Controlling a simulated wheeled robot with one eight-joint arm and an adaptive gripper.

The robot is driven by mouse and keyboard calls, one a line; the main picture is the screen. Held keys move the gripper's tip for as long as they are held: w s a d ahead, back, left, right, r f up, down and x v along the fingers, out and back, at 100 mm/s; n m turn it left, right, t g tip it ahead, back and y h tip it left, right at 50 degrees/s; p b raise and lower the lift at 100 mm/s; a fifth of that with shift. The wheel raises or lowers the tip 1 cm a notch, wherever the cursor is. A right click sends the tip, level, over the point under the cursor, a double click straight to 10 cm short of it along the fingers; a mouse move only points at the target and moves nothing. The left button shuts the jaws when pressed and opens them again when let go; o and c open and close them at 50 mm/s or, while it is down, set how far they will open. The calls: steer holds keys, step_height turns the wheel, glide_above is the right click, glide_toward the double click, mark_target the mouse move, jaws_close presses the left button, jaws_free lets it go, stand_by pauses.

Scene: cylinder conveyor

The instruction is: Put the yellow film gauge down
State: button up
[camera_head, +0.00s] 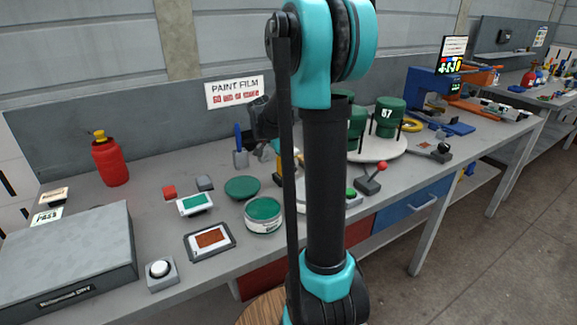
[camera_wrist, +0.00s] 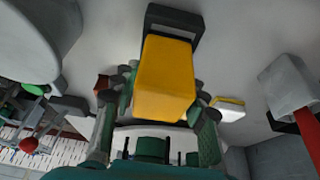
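The yellow film gauge (camera_wrist: 166,78) is a yellow block with a dark frame-like foot, and fills the middle of the wrist view. My gripper (camera_wrist: 163,95) has a finger on each side of it and appears closed on it. In the head view a small yellow and black part of the gauge (camera_head: 279,166) shows just left of my arm, by the round turntable. Most of it is hidden there by my arm, and I cannot tell whether its foot touches the bench.
A green-filled can (camera_head: 263,215), a green disc (camera_head: 242,188) and a blue-handled scraper (camera_head: 240,150) are close by on the left. Green cylinders (camera_head: 388,117) stand on the white turntable (camera_head: 385,149). A red-knobbed lever (camera_head: 371,178) is at its front.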

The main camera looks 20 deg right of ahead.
steer(key=shift+o, duration=1.1)
steer(key=shift+r, duration=0.1)
steer(key=v, duration=1.2)
steer(key=shift+d, duration=0.1)
steer(key=shift+s, duration=0.1)
